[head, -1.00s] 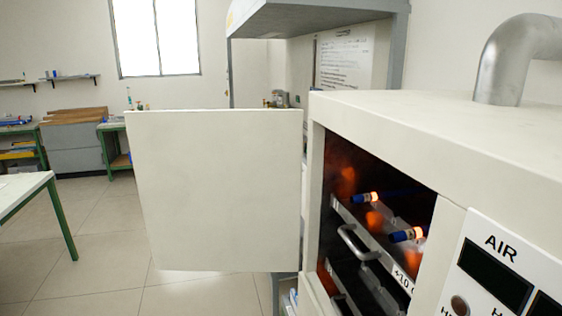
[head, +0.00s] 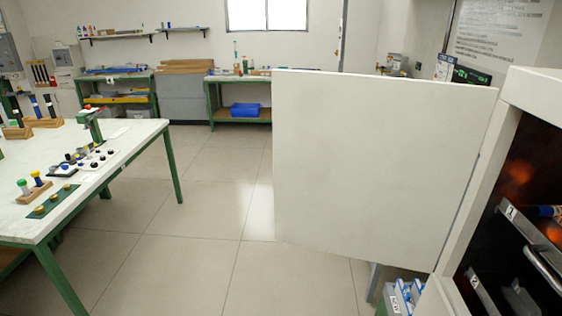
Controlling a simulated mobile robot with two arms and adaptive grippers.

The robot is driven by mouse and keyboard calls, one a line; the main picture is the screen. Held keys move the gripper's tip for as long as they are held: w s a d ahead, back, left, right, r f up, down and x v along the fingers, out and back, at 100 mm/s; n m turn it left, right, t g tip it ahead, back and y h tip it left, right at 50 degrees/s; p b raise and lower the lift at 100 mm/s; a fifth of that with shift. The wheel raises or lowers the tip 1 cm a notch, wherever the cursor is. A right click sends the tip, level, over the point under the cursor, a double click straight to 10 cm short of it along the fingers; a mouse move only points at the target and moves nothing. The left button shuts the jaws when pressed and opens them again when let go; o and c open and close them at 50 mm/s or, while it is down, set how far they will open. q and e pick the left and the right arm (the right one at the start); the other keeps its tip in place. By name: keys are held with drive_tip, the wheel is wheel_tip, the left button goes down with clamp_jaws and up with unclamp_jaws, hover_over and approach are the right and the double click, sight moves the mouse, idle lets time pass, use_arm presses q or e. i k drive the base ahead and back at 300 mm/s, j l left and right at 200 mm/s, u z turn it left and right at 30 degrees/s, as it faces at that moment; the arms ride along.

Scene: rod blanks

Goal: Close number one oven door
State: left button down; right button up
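The oven door (head: 380,165) is a flat white panel standing wide open, swung out to the left of the oven (head: 535,92). It is hinged along the oven's left front edge. The oven's dark inside shows at the right edge, with a metal rack (head: 530,245) that has a handle, and labels 1 and 2. The end of a blue rod (head: 545,211) shows on the upper rack, near an orange glow. Most of the oven is cut off by the frame. Neither of my grippers is in view.
A white-topped table (head: 95,175) with green legs stands at the left, holding rods, blocks and small parts. A green bench (head: 238,92) with a blue bin (head: 244,110) is at the back. Boxes (head: 402,295) sit below the door's hinge side. The tiled floor between table and door is clear.

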sight(378, 170)
drive_tip(key=i+j+u, duration=0.55)
drive_tip(key=i, duration=0.2)
drive_tip(key=i+j+u, duration=0.25)
drive_tip(key=i, duration=0.15)
drive_tip(key=i+u, duration=0.3)
drive_tip(key=i+z, duration=0.8)
drive_tip(key=i+j+z, duration=0.15)
drive_tip(key=z, duration=0.2)
drive_tip(key=i+j+z, duration=0.4)
drive_tip(key=i+z, duration=0.15)
drive_tip(key=z, duration=0.35)
drive_tip(key=i+z, duration=0.15)
drive_tip(key=z, duration=0.35)
drive_tip(key=i+z, duration=0.15)
drive_tip(key=z, duration=0.35)
drive_tip(key=i+j+z, duration=0.1)
drive_tip(key=z, duration=0.4)
